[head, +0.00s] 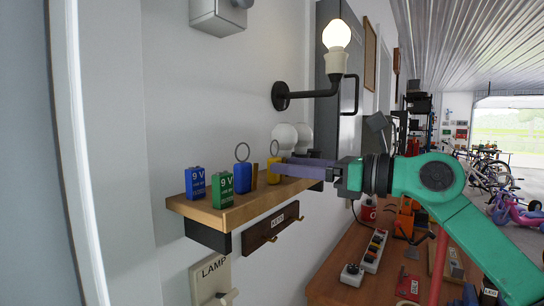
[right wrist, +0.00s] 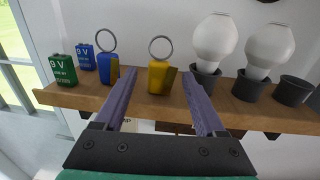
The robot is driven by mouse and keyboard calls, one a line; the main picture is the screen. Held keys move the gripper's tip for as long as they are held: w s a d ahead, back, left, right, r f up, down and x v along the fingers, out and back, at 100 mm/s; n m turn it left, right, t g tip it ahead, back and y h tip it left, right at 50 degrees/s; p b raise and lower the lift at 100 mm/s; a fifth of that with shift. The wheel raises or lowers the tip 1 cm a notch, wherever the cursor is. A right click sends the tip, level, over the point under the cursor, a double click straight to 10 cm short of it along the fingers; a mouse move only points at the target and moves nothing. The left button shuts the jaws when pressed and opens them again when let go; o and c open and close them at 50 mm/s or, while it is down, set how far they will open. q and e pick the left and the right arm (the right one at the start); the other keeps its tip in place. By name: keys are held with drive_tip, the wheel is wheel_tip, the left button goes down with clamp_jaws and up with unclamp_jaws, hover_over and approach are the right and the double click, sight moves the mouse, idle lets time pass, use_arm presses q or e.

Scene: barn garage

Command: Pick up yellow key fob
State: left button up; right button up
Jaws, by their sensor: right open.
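The yellow key fob (head: 273,174) stands upright on a wooden shelf (head: 212,214), with a metal ring on top. It also shows in the right wrist view (right wrist: 158,80). My right gripper (head: 281,166) is open and reaches in from the right at the fob. In the right wrist view, its purple fingers (right wrist: 158,86) lie left and right of the fob, with gaps on both sides. In the head view, a finger hides part of the fob. My left gripper is not in view.
A blue key fob (right wrist: 108,83) stands just left of the left finger. Blue (head: 195,183) and green (head: 222,190) 9 V batteries stand farther left. White bulbs (right wrist: 213,42) in dark holders stand to the right. A lit lamp (head: 336,35) on a wall arm is above.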

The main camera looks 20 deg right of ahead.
sight(275, 157)
drive_tip(key=shift+w+a+r+p, duration=0.3)
drive_tip(key=shift+w+a+p, duration=0.3)
drive_tip(key=shift+w+a+r+p, duration=0.25)
drive_tip(key=shift+w+a+p, duration=0.3)
drive_tip(key=shift+a+p, duration=0.05)
drive_tip(key=shift+w+a+f, duration=0.15)
drive_tip(key=shift+w+a, duration=0.1)
drive_tip(key=shift+w+f, duration=0.1)
drive_tip(key=shift+f, duration=0.1)
clamp_jaws()
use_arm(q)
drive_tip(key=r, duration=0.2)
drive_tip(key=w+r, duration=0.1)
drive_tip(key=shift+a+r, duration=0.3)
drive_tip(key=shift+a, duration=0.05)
